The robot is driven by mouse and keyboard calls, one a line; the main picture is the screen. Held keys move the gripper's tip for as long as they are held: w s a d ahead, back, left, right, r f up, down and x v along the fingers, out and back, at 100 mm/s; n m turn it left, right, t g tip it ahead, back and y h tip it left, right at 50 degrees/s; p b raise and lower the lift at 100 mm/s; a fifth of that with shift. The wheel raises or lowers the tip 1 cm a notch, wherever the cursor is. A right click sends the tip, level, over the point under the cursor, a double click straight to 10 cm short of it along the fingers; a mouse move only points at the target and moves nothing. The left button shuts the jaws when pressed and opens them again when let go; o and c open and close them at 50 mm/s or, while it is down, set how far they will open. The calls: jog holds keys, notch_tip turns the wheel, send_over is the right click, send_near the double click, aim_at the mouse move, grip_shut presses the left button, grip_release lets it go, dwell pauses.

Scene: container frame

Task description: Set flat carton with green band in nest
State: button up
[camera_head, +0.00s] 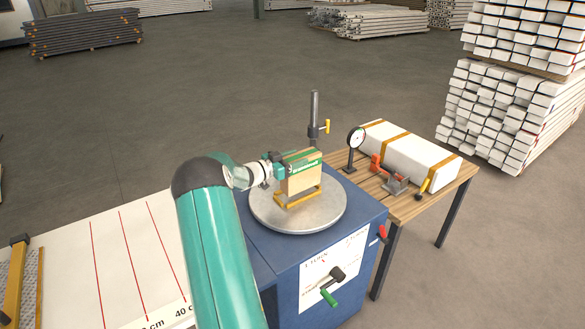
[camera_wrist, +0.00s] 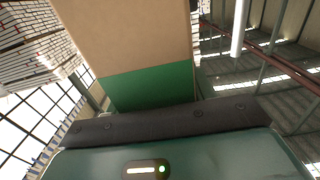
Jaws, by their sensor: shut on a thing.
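The flat carton (camera_head: 301,176) is tan with a green band and stands on edge over the round grey turntable plate (camera_head: 263,213). A yellow frame (camera_head: 298,198), which looks like the nest, sits on the plate at the carton's lower edge. I cannot tell whether the carton rests in it or hangs just above. My gripper (camera_head: 281,168) reaches in from the left and is shut on the carton near its upper left side. In the wrist view the carton (camera_wrist: 130,35) rises large from my gripper, its green band close to the dark gripper edge. The fingertips are hidden there.
To the right, a wooden table (camera_head: 405,208) holds a dial gauge (camera_head: 356,139), a long white package (camera_head: 410,155) and a small clamp (camera_head: 394,182). A black post (camera_head: 314,112) stands behind the plate.

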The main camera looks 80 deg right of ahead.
jog(key=shift+w+d+f, duration=0.3)
jog(key=shift+w+f, duration=0.1)
jog(key=shift+f, duration=0.05)
jog(key=shift+w+d+f, duration=0.1)
jog(key=shift+d+f, duration=0.05)
jog(key=shift+f, duration=1.75)
jog(key=o, duration=1.7)
jog(key=shift+c, duration=0.2)
jog(key=shift+r, duration=0.1)
jog(key=shift+w+r, duration=0.1)
jog(key=v, duration=1.2)
